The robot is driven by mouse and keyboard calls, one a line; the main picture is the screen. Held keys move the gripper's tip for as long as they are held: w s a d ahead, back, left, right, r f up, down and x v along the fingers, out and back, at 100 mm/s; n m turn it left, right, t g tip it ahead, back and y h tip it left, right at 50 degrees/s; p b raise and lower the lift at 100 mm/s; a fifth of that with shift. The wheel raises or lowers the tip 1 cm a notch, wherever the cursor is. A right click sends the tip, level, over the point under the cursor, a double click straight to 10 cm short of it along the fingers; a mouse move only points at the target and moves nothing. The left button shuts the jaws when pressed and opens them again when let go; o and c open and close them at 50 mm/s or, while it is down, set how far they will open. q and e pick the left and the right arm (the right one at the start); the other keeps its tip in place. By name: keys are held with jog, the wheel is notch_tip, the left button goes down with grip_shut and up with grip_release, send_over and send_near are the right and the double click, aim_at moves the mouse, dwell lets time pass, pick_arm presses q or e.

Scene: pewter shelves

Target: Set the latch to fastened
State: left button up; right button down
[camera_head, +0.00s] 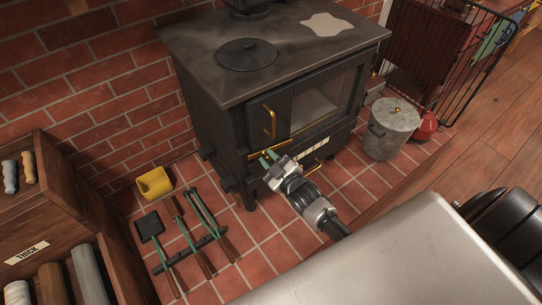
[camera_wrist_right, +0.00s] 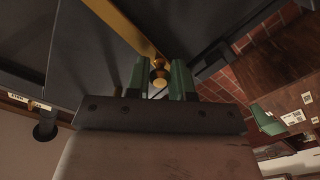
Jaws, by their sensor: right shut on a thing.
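The latch is a brass bar (camera_head: 284,146) low on the front of the black stove (camera_head: 240,120), just under the vertical brass door handle (camera_head: 269,121). My right gripper (camera_head: 271,156) is at the latch, its green fingertips against the stove front. In the right wrist view the brass bar (camera_wrist_right: 128,28) runs down from the upper left to a round end (camera_wrist_right: 158,76) between the two green fingers (camera_wrist_right: 160,80). The gripper is shut on the latch. The fingers hide part of the latch in the head view. My left gripper is not in view.
A grey metal bin (camera_head: 391,130) with a lid stands right of the stove. Fire tools (camera_head: 190,240) and a yellow box (camera_head: 154,183) are on the tiles at left. A wooden shelf unit (camera_head: 45,215) stands at the left edge. A black guard (camera_head: 480,60) is at upper right.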

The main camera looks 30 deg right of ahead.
jog(key=shift+a+f+n+b, duration=0.1)
jog(key=shift+f+n+b, duration=0.55)
jog(key=shift+f+n, duration=0.5)
jog(key=c, duration=1)
grip_release()
jog(key=shift+s, duration=0.15)
jog(key=s, duration=0.3)
jog(key=s+d, duration=0.1)
jog(key=s, duration=0.6)
jog(key=shift+s+d+b, duration=0.25)
jog(key=shift+b, duration=0.05)
